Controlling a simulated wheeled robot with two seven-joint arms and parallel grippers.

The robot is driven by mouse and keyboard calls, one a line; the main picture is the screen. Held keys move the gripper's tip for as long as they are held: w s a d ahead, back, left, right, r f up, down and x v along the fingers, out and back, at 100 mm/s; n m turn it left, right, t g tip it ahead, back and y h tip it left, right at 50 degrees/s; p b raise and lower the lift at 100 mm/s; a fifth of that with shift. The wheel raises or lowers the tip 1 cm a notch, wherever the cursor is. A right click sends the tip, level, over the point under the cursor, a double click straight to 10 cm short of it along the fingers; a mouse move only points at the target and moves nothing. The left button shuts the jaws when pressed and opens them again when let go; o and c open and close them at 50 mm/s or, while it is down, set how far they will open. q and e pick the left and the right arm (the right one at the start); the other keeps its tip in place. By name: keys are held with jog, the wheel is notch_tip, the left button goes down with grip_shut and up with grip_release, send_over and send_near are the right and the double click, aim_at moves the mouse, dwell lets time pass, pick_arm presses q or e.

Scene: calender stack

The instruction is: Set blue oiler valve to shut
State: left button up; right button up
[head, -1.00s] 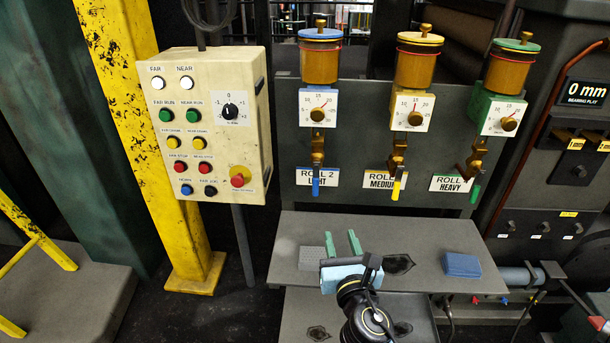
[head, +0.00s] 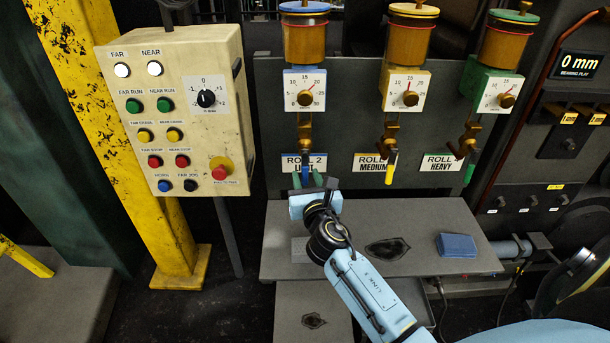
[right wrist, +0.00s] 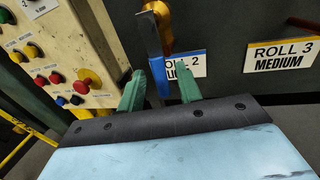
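The blue oiler (head: 305,38) has a blue lid, an amber bowl and a white dial. Below it, a brass valve (head: 304,128) carries a blue lever that hangs straight down across the ROLL 2 LIGHT label (head: 316,163). My right gripper (head: 307,179) is open at the lever's lower end. In the right wrist view, the blue lever (right wrist: 158,72) shows between the two green fingers (right wrist: 159,82), with gaps on both sides; its lower tip reaches down between them. I cannot tell whether either finger touches it. My left gripper is not in view.
A yellow oiler (head: 408,45) and a green oiler (head: 502,48) stand to the right, with their own levers. A cream button box (head: 185,110) stands left. The grey shelf (head: 350,265) below bears a blue block (head: 457,245).

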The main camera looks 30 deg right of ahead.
jog(key=shift+x, duration=1.1)
grip_shut()
